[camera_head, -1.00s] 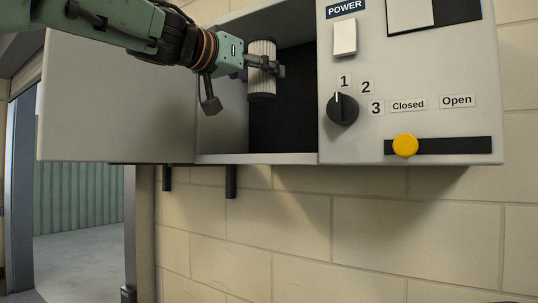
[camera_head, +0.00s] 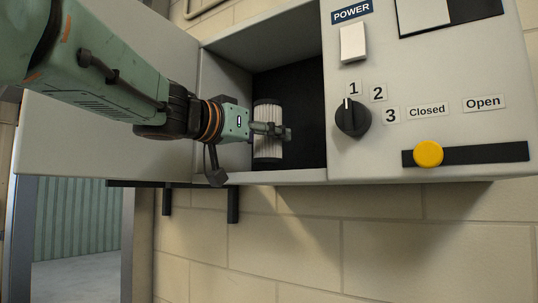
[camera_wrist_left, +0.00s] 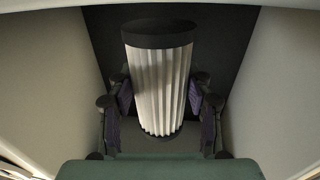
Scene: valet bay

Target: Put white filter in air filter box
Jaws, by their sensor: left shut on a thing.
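The white filter (camera_head: 268,147) is a pleated white cylinder with dark end caps. It stands roughly upright inside the opening of the grey air filter box (camera_head: 289,177), close to the box floor; I cannot tell if it touches the floor. My left gripper (camera_head: 270,131) is shut on the filter from the left, with a finger across its side. In the left wrist view the filter (camera_wrist_left: 158,85) sits between the two fingers, with the dark back of the box behind it. My right gripper is not in view.
The box's open door (camera_head: 95,140) spreads to the left. On the right of the box are a white power switch (camera_head: 353,42), a black dial (camera_head: 352,117) and a yellow slider knob (camera_head: 428,153) near the Closed label. Dark brackets (camera_head: 233,205) hang below the box.

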